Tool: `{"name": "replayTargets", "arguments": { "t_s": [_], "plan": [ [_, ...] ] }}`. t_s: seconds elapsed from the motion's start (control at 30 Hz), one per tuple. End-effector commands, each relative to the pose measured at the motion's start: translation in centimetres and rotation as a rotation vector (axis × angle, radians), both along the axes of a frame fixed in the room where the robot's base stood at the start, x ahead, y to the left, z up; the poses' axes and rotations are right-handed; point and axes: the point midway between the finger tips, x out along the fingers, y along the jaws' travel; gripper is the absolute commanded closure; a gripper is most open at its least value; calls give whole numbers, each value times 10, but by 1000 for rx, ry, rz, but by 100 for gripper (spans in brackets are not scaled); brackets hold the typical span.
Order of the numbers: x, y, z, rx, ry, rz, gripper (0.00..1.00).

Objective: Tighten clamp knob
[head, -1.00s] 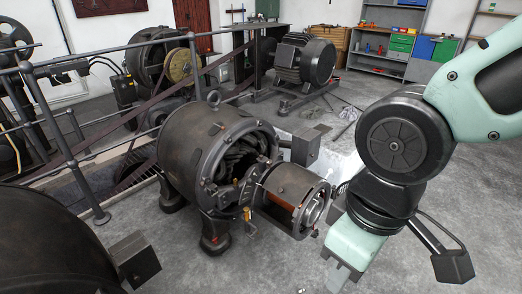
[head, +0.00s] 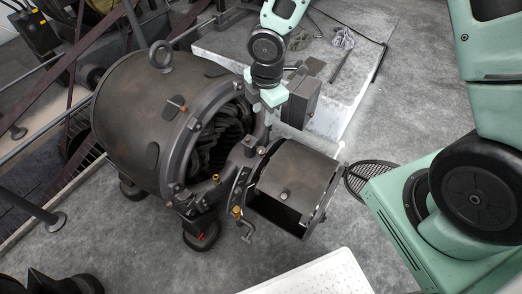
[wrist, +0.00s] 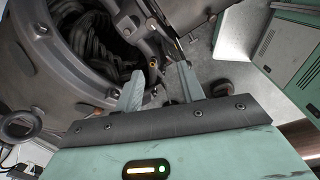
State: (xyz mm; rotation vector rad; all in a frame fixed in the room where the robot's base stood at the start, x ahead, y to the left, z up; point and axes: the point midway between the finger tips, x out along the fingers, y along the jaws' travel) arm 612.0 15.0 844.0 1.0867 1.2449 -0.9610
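The dynamo (head: 150,120) is a dark cylinder with an open end showing coils. A brush-gear cylinder (head: 300,170) sticks out in front of it. A small brass-tipped fitting (head: 237,211) with a T-shaped handle (head: 247,232) sits at the bracket's lower front; another brass piece (head: 215,178) is on the rim. I cannot tell which is the clamp knob. My gripper (head: 262,98) is beside the upper right rim. In the wrist view its two fingers (wrist: 160,85) are apart and empty, with a small brass tip (wrist: 153,64) beyond the gap, not visibly gripped.
A grey box (head: 300,102) juts out right of the rim. A pale plinth (head: 335,120) lies behind it. A round grille (head: 370,178) is on the floor at right. A lifting eye (head: 160,55) tops the dynamo. Railings (head: 60,75) run along the left.

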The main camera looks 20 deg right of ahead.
Motion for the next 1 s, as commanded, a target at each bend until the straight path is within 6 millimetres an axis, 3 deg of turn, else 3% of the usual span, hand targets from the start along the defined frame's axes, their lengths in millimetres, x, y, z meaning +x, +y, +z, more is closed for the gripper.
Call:
{"name": "replayTargets", "arguments": {
  "t_s": [0.03,0.1,0.3,0.57,1.0],
  "plan": [
    [8,-7,-21,0,5,69,61],
    [17,-14,-41,1,2,166,61],
    [29,-24,-71,8,-5,313,61],
    [31,-23,-105,6,-4,329,61],
    [39,-18,-196,6,-3,325,61]
  ]
}}
